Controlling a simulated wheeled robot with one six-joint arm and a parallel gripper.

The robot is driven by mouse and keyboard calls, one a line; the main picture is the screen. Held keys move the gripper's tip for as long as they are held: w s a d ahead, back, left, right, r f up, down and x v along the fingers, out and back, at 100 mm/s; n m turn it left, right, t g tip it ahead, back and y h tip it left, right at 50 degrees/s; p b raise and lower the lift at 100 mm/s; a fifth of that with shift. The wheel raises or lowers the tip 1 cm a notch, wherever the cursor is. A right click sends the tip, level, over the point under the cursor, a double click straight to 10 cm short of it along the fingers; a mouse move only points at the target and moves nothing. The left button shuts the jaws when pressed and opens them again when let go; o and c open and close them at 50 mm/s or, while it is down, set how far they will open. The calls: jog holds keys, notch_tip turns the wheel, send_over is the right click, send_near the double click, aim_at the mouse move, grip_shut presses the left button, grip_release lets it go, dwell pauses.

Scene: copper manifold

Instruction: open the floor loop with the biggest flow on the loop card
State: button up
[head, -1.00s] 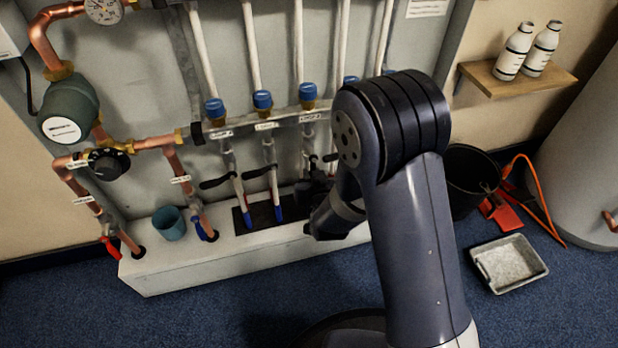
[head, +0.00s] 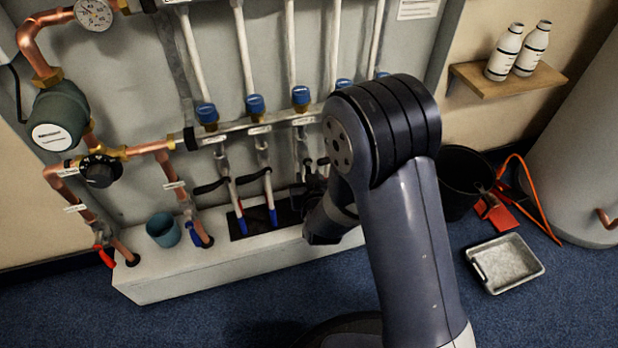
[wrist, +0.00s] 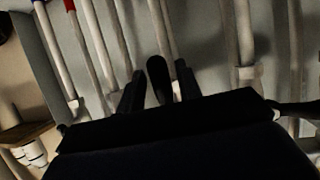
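The manifold bar (head: 232,126) carries several floor loops, each with a blue cap, such as the third from the left (head: 301,96). Black lever handles sit across the first loop (head: 212,187) and second loop (head: 254,175) below it. My gripper (head: 312,187) is low at the manifold, by the third loop, partly hidden by my arm. In the wrist view my gripper (wrist: 158,88) has its two fingers apart, with a dark lever handle (wrist: 158,75) between them and gaps on both sides. A white card (head: 418,8) is on the wall at top; its text is unreadable.
A teal cup (head: 163,228) stands on the white ledge (head: 190,279). Copper pipes, a pump (head: 60,117) and a red-handled valve (head: 106,257) are at left. A shelf with bottles (head: 515,80), a black bucket (head: 458,182) and a grey tray (head: 505,264) are at right.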

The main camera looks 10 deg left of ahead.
jog(key=shift+o, duration=0.5)
jog(key=shift+s, duration=0.1)
jog(key=shift+s+d+r, duration=0.15)
jog(key=shift+s+r, duration=0.1)
jog(key=shift+s, duration=0.05)
jog(key=p+v, duration=0.2)
jog(key=v, duration=0.8)
jog(key=shift+p, duration=0.35)
jog(key=shift+w, duration=0.1)
jog(key=b+x, duration=0.3)
jog(key=x, duration=0.8)
jog(key=shift+f, duration=0.15)
